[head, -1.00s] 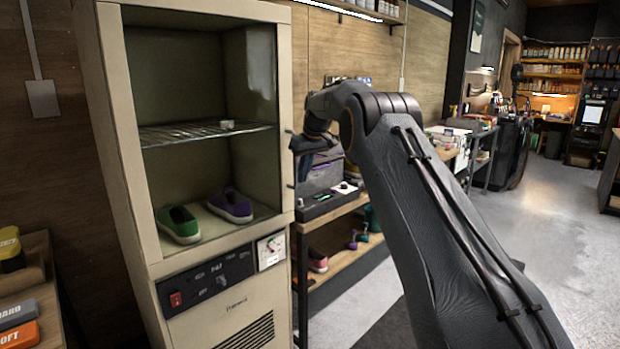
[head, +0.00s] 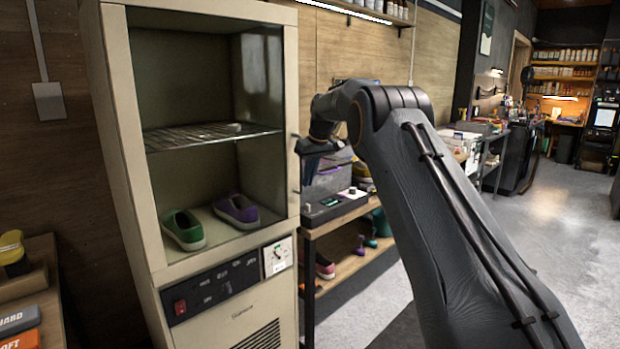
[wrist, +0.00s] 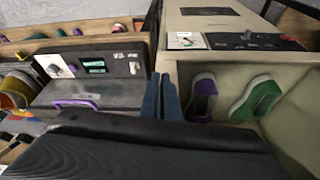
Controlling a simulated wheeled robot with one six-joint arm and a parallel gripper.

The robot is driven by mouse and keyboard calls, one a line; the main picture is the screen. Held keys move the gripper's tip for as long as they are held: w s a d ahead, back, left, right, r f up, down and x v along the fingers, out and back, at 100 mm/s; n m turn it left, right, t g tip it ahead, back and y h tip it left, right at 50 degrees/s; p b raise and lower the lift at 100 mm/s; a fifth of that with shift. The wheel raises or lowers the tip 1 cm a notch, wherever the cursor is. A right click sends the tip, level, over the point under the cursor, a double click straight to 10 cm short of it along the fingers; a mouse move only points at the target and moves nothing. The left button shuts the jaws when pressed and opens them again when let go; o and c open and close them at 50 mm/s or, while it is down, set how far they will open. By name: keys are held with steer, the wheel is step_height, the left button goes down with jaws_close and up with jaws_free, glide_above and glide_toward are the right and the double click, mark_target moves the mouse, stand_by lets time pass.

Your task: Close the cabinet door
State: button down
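The tall beige cabinet (head: 230,325) stands at left in the head view. Its beige-framed front (head: 140,190) surrounds the upper compartment; I cannot tell whether a gap remains at the door. A dark handle (head: 297,172) shows at the right edge. Inside, a green shoe (head: 184,231) and a purple shoe (head: 237,211) rest below a wire shelf; both also show in the wrist view. My gripper (head: 312,147) is beside the right edge, partly hidden by my wrist. In the wrist view its fingers (wrist: 162,97) are together, beside the cabinet edge, with nothing visible between them.
A wooden rack (head: 345,220) with a grey machine (head: 335,205) and shoes stands close right of the cabinet, behind my arm. A wooden bench (head: 40,290) with boxes is at left. Open grey floor (head: 560,240) lies at right.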

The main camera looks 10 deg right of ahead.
steer(key=s+d+r+b, duration=0.2)
steer(key=s+d+r, duration=0.35)
steer(key=r, duration=0.35)
steer(key=s+a+f+m+g, duration=0.1)
steer(key=s+f, duration=0.7)
steer(key=s, duration=0.8)
steer(key=s+a+f+m+g+h, duration=0.1)
steer(key=s+f, duration=0.7)
steer(key=s, duration=0.8)
steer(key=s+a+f+m+g, duration=0.1)
steer(key=s+f, duration=0.7)
steer(key=s, duration=0.9)
steer(key=shift+a+f+m+h, duration=0.3)
steer(key=shift+a+m, duration=0.25)
steer(key=shift+m, duration=0.15)
steer(key=shift+s, duration=0.1)
